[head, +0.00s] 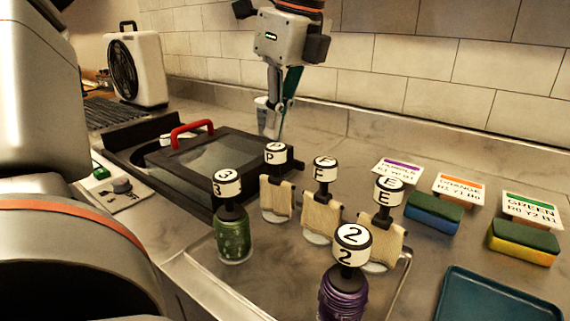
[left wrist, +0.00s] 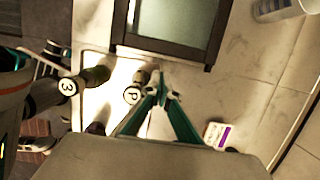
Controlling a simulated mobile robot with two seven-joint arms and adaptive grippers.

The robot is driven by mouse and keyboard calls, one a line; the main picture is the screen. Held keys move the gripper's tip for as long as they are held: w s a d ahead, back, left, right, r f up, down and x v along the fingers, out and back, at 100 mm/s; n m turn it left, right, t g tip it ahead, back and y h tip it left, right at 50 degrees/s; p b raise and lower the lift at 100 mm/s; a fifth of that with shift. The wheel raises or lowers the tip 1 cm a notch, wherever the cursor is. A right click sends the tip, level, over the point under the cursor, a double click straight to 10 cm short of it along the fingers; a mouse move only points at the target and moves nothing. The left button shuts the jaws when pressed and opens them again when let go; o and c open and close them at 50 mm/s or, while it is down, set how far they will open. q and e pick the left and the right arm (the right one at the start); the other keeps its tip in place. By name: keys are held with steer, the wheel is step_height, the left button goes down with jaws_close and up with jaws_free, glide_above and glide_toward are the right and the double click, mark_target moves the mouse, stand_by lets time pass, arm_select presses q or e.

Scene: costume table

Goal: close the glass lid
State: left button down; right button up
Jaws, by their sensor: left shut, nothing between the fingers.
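The glass lid (head: 215,156) is a pale pane in a dark frame with a red handle (head: 192,128) near its left end. It lies roughly flat at the right part of a long black housing (head: 118,145), and part of the housing to its left looks uncovered. In the left wrist view the dark lid frame (left wrist: 164,46) and pane show at the top. My left gripper (head: 275,134) is shut and empty, pointing down beside the lid's far right corner, apart from the handle. Its fingertips also show in the left wrist view (left wrist: 160,78). My right gripper is not seen.
Labelled bottles stand in front of the lid: P (head: 276,190), F (head: 321,210), E (head: 384,235), green 3 (head: 232,235) and purple 2 (head: 343,295). A clear cup (head: 262,104) is behind my gripper. Sponges (head: 433,212) and cards lie right. A tiled wall bounds the back.

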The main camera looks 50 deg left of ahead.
mark_target(265, 168)
arm_select(q)
steer(key=b+x, duration=0.1)
steer(key=x, duration=0.8)
steer(key=shift+s+a+f, duration=0.1)
steer(key=shift+a+f, duration=0.05)
steer(key=shift+f, duration=0.2)
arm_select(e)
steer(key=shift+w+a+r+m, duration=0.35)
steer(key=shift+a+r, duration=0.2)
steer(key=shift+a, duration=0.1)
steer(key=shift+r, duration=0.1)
